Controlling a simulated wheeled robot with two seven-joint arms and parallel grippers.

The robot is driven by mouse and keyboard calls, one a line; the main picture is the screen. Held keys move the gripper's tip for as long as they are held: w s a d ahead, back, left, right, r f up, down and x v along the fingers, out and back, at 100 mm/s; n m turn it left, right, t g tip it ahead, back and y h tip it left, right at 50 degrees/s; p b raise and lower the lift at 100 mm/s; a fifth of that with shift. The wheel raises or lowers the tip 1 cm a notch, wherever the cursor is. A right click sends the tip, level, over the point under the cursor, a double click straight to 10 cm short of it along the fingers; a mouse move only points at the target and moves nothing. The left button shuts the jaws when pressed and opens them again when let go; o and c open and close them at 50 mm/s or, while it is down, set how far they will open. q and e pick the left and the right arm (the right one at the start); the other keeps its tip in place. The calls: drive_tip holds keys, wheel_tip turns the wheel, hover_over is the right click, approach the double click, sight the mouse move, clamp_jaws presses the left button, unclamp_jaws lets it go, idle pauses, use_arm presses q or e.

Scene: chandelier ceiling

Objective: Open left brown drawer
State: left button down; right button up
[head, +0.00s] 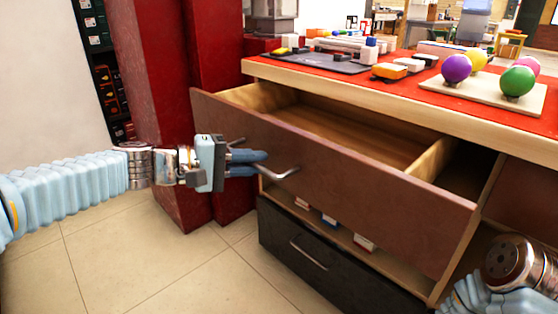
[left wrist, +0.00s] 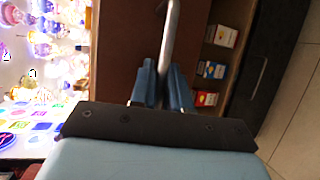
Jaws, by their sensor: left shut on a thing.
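The brown drawer (head: 370,176) stands pulled out from the cabinet in the head view, and its inside looks empty. Its silver handle (head: 282,173) is on the front panel. My left gripper (head: 262,163) is at the left end of this handle, with its blue fingers shut on it. In the left wrist view, the handle (left wrist: 172,35) runs up from between the two fingers (left wrist: 163,85), with the brown drawer front (left wrist: 128,40) behind. My right arm shows at the lower right of the head view, but its gripper is out of sight.
A black drawer (head: 330,264) is below, with small boxes (head: 364,243) on the shelf above it. The red-topped counter (head: 400,94) carries coloured balls (head: 456,68) on a board. A red pillar (head: 165,110) stands left of the drawer. Tiled floor (head: 150,260) is clear in front.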

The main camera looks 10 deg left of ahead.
use_arm(q)
drive_tip(key=s+a+b, duration=0.1)
drive_tip(key=s+a, duration=0.2)
drive_tip(key=s, duration=0.2)
drive_tip(key=shift+a, duration=0.35)
drive_tip(key=c, duration=1.2)
unclamp_jaws()
drive_tip(key=p+v, duration=0.1)
drive_tip(key=v, duration=1.3)
drive_tip(key=shift+p, duration=0.3)
